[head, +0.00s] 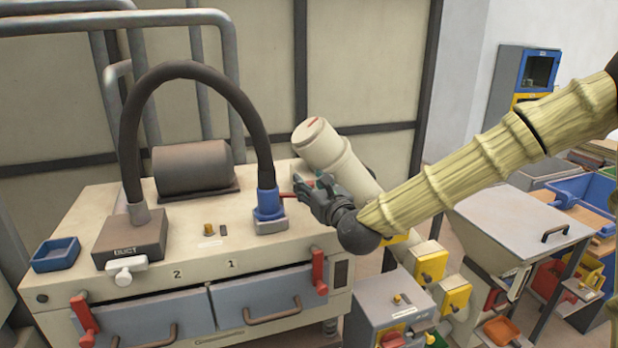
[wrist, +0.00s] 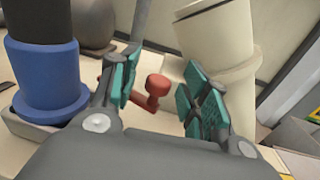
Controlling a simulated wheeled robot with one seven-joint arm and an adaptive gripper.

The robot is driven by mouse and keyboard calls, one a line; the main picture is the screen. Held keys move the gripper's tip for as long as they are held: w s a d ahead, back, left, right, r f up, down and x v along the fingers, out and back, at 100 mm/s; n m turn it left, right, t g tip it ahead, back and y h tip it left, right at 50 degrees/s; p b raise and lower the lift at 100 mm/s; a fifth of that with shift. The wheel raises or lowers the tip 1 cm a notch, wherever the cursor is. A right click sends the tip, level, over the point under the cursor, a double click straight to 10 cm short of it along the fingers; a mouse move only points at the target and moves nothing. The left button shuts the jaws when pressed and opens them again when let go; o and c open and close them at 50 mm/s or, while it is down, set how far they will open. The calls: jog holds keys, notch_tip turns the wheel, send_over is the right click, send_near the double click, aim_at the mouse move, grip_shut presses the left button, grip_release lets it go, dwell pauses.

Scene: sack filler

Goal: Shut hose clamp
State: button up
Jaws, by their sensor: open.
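The hose clamp is most likely the blue collar (head: 268,205) at the lower end of the black hose (head: 190,72), on top of the cream machine. A small red lever (head: 289,195) sticks out from its right side. In the wrist view the blue collar (wrist: 45,85) is at the left, and the red lever's knob (wrist: 157,86) shows between my finger pads. My gripper (head: 303,188) is open, with its teal-padded fingers on either side of the knob in the picture. No contact with the lever can be made out. In the wrist view my gripper (wrist: 158,97) looks empty.
A cream cylinder (head: 335,150) stands tilted close behind my gripper, and also shows in the wrist view (wrist: 220,45). A dark duct block (head: 130,238) and a blue tray (head: 56,254) sit on the left. Red handles (head: 319,272) stand on the machine's front.

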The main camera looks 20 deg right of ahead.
jog(key=shift+w, duration=0.7)
jog(key=shift+a, duration=0.1)
grip_shut()
jog(key=shift+f, duration=0.1)
